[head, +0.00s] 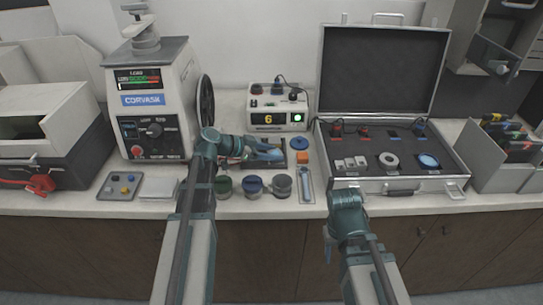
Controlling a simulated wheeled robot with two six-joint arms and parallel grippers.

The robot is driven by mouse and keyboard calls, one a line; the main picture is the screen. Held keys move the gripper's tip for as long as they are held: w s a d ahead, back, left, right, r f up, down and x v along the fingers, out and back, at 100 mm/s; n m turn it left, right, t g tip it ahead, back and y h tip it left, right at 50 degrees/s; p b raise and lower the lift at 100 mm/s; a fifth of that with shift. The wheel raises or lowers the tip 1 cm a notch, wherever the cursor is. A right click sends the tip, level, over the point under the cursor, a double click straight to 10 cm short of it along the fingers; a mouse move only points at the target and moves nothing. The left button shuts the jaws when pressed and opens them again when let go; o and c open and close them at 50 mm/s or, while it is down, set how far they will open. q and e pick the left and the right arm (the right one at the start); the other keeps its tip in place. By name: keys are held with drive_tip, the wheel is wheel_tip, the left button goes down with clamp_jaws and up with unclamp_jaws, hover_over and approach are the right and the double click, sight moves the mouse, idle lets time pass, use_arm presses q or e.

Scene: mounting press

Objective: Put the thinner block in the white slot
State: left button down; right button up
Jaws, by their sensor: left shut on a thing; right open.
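My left gripper (273,153) reaches in from the left over a small dark tray (290,166) in the middle of the bench. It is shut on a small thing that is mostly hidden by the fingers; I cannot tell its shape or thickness. An orange block (302,158) and a blue disc (299,143) are just right of the gripper. I cannot make out a white slot.
The press (155,95) with its handwheel (206,100) stands behind my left arm. A control box (276,110) showing 6 is behind the tray. Several round jars (253,187) line the front edge.

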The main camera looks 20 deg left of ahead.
use_arm(q)
drive_tip(key=shift+c, duration=1.2)
unclamp_jaws()
drive_tip(key=shift+f, duration=0.1)
drive_tip(key=shift+r, duration=0.25)
drive_tip(key=p+v, duration=0.5)
drive_tip(key=v, duration=0.5)
drive_tip(key=shift+s+r, duration=0.1)
drive_tip(key=shift+r, duration=0.05)
drive_tip(key=shift+p+v, duration=0.4)
drive_tip(key=shift+v, duration=0.45)
